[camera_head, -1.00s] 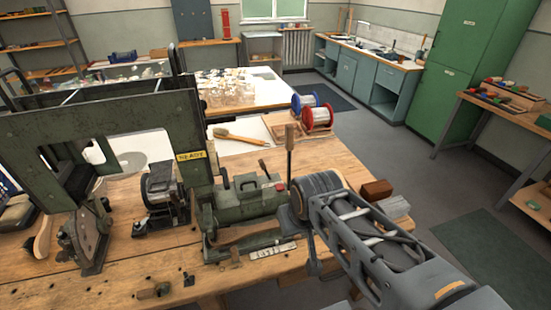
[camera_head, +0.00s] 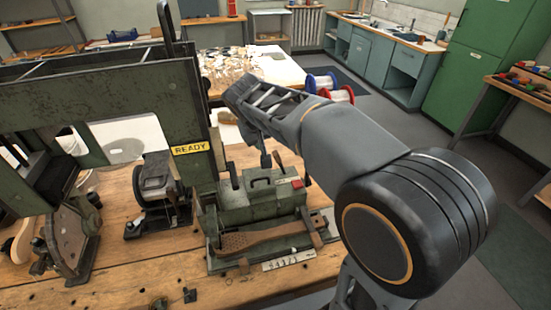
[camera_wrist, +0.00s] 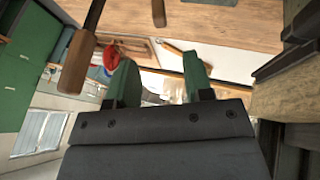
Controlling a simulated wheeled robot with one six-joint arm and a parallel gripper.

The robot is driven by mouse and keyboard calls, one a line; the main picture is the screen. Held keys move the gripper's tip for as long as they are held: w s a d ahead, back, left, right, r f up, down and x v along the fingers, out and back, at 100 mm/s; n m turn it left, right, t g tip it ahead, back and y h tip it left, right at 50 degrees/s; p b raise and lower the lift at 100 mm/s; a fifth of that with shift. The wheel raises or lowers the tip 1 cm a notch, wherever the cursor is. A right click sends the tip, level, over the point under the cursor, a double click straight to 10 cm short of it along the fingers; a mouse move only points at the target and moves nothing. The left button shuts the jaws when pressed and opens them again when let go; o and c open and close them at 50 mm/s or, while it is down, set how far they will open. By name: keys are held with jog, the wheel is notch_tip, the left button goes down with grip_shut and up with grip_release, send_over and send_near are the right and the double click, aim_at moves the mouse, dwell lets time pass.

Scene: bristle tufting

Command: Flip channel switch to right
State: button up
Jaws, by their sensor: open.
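The green tufting machine box (camera_head: 262,200) stands on the bench with a red button on its top right. I cannot pick out the channel switch for certain. Short dark levers (camera_head: 233,176) rise by the box. In the wrist view, a rod with a brown wooden handle (camera_wrist: 78,62) stands left of my gripper, apart from it, and another brown knob (camera_wrist: 158,13) shows at the top. My gripper (camera_wrist: 161,82) is open with nothing between its green fingertips. In the head view my arm reaches over the box from the right and hides the fingertips.
A wooden brush body with holes (camera_head: 265,238) lies in the fixture before the box. A tall green frame with a "READY" sign (camera_head: 190,148) stands left, beside a dark motor-like unit (camera_head: 158,190). Red and blue spools (camera_head: 335,92) sit behind my arm.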

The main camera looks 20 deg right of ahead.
aim_at(276, 153)
jog(key=x, duration=1.2)
jog(key=shift+d+f, duration=0.15)
jog(key=shift+f, duration=0.05)
grip_shut()
jog(key=shift+r, duration=0.1)
